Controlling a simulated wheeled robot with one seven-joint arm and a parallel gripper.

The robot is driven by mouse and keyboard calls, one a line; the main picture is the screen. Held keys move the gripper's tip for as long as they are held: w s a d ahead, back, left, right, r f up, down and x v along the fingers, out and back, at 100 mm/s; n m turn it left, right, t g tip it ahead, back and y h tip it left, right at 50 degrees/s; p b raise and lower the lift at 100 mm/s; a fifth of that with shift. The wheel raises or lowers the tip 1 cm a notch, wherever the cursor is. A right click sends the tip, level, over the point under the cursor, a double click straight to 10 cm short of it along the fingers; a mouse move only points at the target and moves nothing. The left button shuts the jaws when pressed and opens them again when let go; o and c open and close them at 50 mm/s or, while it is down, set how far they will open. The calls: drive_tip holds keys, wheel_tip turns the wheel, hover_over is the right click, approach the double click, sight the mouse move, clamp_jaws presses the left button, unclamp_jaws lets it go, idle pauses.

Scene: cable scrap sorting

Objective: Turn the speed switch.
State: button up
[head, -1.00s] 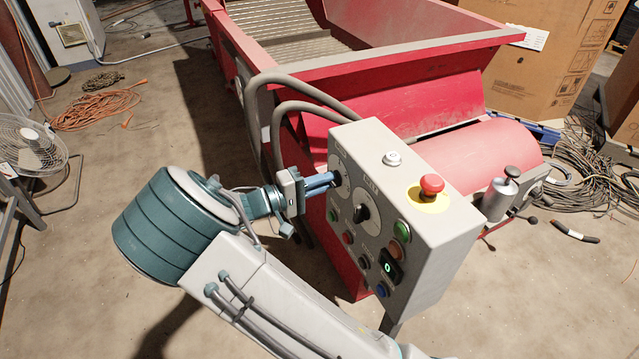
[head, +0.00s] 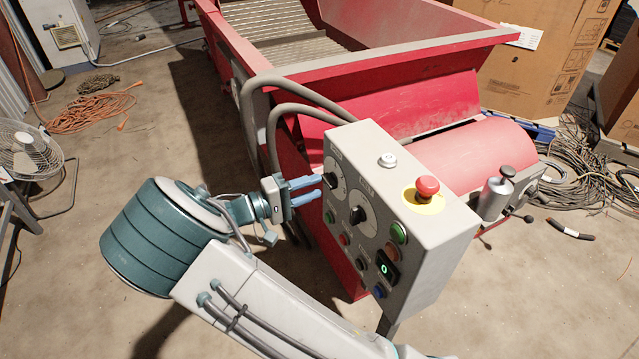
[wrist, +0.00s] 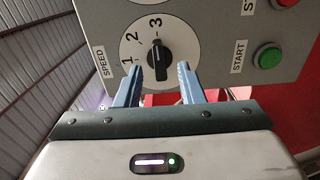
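The speed switch is a black knob (wrist: 158,56) on a round white dial marked 1, 2, 3 beside the word SPEED, seen in the wrist view. Its white pointer line aims up at the 3. In the head view this knob (head: 330,180) is at the upper left of the control box face. My gripper (head: 319,187) is open and empty just left of the knob. In the wrist view the two blue fingertips (wrist: 158,72) sit apart, one on either side of the knob's lower end, and do not appear to touch it.
The grey control box (head: 440,240) also carries a second black knob (head: 357,215), several coloured buttons and a red mushroom button (head: 427,187). The green START button (wrist: 267,57) is right of the dial.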

drive_tip(key=p+v, duration=0.1)
drive_tip(key=v, duration=1)
drive_tip(key=shift+p, duration=0.35)
drive_tip(key=shift+d, duration=0.1)
drive_tip(key=s+d+r+m+g+y+p, duration=0.2)
drive_tip(key=s+d+r+g+y+p, duration=0.2)
drive_tip(key=d+r+g+y+p, duration=0.8)
drive_tip(key=s+d+r+m+t+y+p, duration=0.1)
drive_tip(key=s+d+r+p, duration=0.4)
drive_tip(key=r, duration=0.6)
drive_tip(key=s+d+r+m+t+y+p, duration=0.1)
drive_tip(key=s+d+r+t+y+p, duration=0.2)
drive_tip(key=s+d+r+t+p, duration=0.3)
wheel_tip(320, 180, up, 5)
drive_tip(key=shift+s+d+r+m+t+p, duration=0.25)
drive_tip(key=shift+s+p, duration=0.35)
drive_tip(key=shift+s, duration=0.3)
drive_tip(key=shift+o, duration=0.2)
drive_tip(key=shift+s+y, duration=0.15)
drive_tip(key=shift+y, duration=0.15)
drive_tip(key=shift+s, duration=0.15)
